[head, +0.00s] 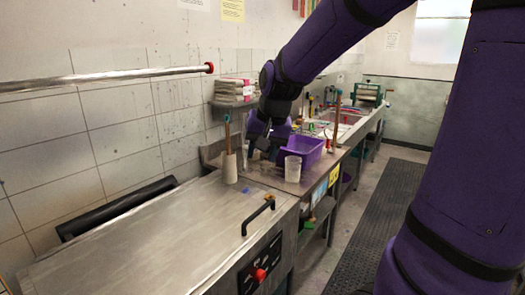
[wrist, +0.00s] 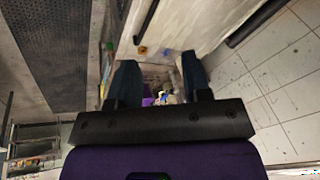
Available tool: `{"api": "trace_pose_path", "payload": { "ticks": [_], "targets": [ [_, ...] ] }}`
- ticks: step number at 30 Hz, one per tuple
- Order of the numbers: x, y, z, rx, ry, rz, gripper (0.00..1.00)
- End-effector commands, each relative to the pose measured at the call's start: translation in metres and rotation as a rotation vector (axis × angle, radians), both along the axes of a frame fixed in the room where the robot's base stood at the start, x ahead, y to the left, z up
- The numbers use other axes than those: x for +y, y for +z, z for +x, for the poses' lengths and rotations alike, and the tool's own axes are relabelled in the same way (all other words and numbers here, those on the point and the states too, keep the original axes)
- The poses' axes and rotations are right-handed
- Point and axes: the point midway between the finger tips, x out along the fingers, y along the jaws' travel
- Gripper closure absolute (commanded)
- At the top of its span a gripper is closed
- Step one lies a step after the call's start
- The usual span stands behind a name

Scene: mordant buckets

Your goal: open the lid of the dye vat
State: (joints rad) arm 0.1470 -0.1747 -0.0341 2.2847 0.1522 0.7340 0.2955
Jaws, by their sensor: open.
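The dye vat's metal lid (head: 150,235) lies flat and closed at the front left in the head view. A black bar handle (head: 258,215) stands near its right edge, over a front panel with a red knob (head: 259,275). My gripper (head: 262,150) is beyond the lid's far end, above the bench and apart from the handle. In the wrist view my gripper (wrist: 160,75) has its two fingers spread with nothing held between them. The lid (wrist: 195,20) and its dark handle (wrist: 146,22) show at the top of that view.
A purple tub (head: 302,147), a white cup (head: 293,169) and a pale holder with a stick (head: 230,167) stand on the bench near my gripper. A wall rail (head: 100,77) runs above the lid. A dark floor mat (head: 385,215) lies on the right.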

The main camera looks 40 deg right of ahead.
Motion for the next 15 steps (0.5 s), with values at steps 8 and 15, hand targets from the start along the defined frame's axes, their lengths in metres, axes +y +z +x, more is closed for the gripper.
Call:
{"api": "trace_pose_path", "payload": {
  "ticks": [8, 15],
  "targets": [
    [0.0039, 0.0050, -0.0078, -0.008, 0.025, -0.010, 0.56],
    [0.0038, 0.0049, -0.0077, -0.007, 0.024, -0.010, 0.56]
  ]
}}
